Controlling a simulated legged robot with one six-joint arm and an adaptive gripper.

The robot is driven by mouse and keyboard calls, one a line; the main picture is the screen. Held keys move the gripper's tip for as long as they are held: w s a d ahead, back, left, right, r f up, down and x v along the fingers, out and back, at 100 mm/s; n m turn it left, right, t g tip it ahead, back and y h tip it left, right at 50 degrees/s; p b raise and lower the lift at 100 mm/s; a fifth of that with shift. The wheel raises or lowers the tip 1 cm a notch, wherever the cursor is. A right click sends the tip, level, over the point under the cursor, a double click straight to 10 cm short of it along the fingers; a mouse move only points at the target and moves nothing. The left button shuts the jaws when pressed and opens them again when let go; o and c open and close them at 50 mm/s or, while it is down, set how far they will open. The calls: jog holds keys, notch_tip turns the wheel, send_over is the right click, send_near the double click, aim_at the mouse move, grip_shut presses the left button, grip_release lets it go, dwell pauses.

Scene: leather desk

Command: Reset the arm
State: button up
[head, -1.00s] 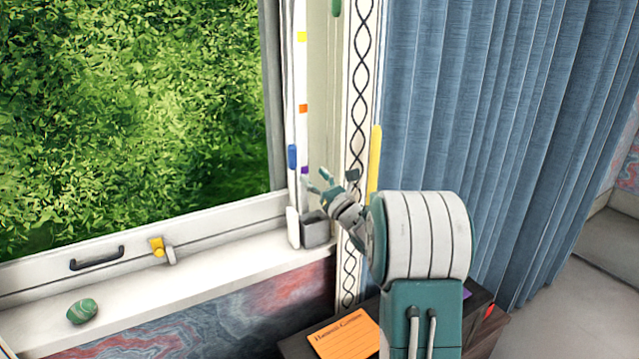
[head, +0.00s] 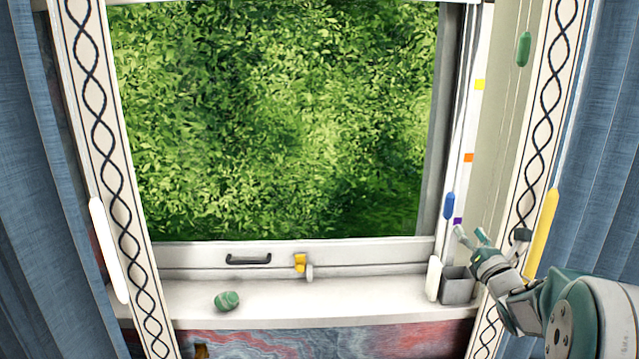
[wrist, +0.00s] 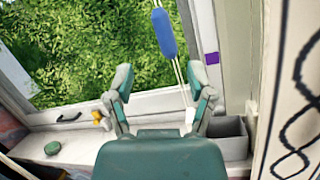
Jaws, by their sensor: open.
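My gripper (head: 472,238) is on the right in the head view, raised in front of the right end of the window sill. Its two fingers are spread apart with nothing between them. In the wrist view my gripper (wrist: 162,82) is also open, its fingers pointing up toward the window. A blue cord pull (head: 449,205) hangs just left of the fingers in the head view. In the wrist view the blue pull (wrist: 164,34) hangs beyond the fingertips. I cannot tell how far it is from them.
A grey box (head: 457,287) and a white pull (head: 433,278) are at the sill's right end, close to my gripper. A green stone (head: 227,301) lies on the sill. The window has a black handle (head: 248,259) and yellow latch (head: 300,263). A yellow bar (head: 541,234) is at right.

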jog(key=s+a+m+g+h, duration=0.5)
jog(key=s+a+m+g, duration=0.45)
jog(key=m, duration=1.05)
jog(key=s+a+f+m+g+y, duration=0.1)
jog(key=s+a+f+m+g, duration=0.1)
jog(key=s, duration=0.6)
jog(key=s+a+f+m+g+y, duration=0.1)
jog(key=s+a+f+m+g, duration=0.1)
jog(key=s+a+m, duration=0.3)
jog(key=s+a+f+m+g, duration=0.2)
jog(key=s+m, duration=0.5)
jog(key=s, duration=0.5)
jog(key=shift+a+f+y, duration=0.4)
jog(key=shift+a+f, duration=0.25)
jog(key=shift+a, duration=0.5)
